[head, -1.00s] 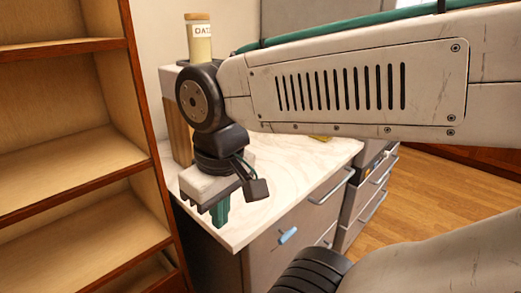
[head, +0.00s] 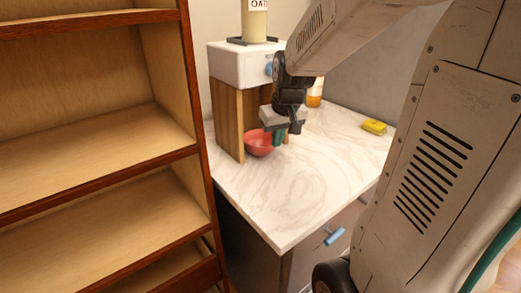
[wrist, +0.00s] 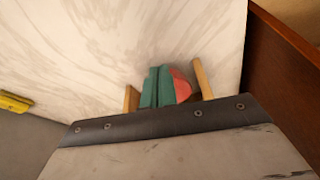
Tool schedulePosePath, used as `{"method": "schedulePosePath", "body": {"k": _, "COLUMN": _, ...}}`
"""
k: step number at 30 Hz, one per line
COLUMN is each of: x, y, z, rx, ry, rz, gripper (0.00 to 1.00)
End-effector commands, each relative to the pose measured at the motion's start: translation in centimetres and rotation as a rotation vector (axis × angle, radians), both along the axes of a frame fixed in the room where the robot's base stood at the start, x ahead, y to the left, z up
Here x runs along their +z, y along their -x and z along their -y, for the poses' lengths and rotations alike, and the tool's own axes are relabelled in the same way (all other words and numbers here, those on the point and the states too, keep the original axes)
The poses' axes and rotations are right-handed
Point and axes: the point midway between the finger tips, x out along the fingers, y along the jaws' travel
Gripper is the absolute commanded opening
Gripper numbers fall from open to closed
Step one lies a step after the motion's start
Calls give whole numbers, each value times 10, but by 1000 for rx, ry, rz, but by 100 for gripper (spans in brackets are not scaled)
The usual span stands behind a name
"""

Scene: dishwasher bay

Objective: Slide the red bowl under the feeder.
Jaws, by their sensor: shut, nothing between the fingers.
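The feeder (head: 233,66) is a white box on wooden side panels, with an oat jar on top. The red bowl (head: 257,145) sits upright on the counter at the feeder's open front, between its panels. How deep it sits is hard to tell. My gripper (head: 283,137) points down in front of the feeder, its green fingers shut and empty, hiding the bowl's right side. In the wrist view the shut fingers (wrist: 156,88) are beside the bowl (wrist: 181,86), overlapping it in the picture. The panel ends show on either side. I cannot tell whether the fingers touch the bowl.
The marble counter (head: 290,205) is clear in front of the feeder. A yellow sponge (head: 375,127) lies at the right and an amber bottle (head: 315,95) stands behind my gripper. A wooden shelf unit (head: 100,160) stands close on the left. A blue handle (head: 334,237) sits on the drawer front.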

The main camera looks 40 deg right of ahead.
Motion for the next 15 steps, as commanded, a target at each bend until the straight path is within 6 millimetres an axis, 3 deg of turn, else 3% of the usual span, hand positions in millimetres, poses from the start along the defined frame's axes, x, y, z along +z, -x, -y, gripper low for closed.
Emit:
{"method": "schedulePosePath", "body": {"k": 5, "x": -19, "y": -7, "z": 3, "rx": -1, "ry": -1, "rz": -2, "gripper": 0}}
{"method": "schedulePosePath", "body": {"k": 15, "x": -88, "y": -26, "z": 6, "rx": 0, "ry": -2, "rz": -4, "gripper": 0}}
